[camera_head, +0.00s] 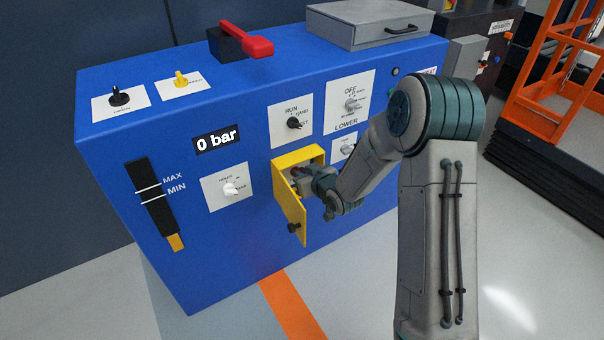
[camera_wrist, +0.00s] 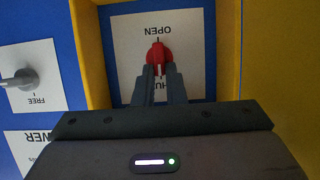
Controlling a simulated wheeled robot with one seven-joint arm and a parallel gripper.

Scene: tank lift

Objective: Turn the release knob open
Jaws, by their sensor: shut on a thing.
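The red release knob (camera_wrist: 158,53) sits on a white plate (camera_wrist: 185,42) inside the yellow box, with the words OPEN and, partly hidden, SHUT, both upside down in the wrist view. My gripper (camera_wrist: 160,72) is shut on the knob, a finger on each side of it. The knob's pointer faces the OPEN word in the wrist view. In the head view my gripper (camera_head: 308,177) reaches into the yellow box (camera_head: 297,156), and the knob is mostly hidden. The yellow door (camera_head: 289,212) stands open.
The blue cabinet (camera_head: 240,250) carries several other knobs, among them the white knob (camera_head: 230,189) and the RUN knob (camera_head: 294,123). A 0 bar display (camera_head: 217,138) is at left. The box walls stand close on both sides of my gripper. Floor in front is clear.

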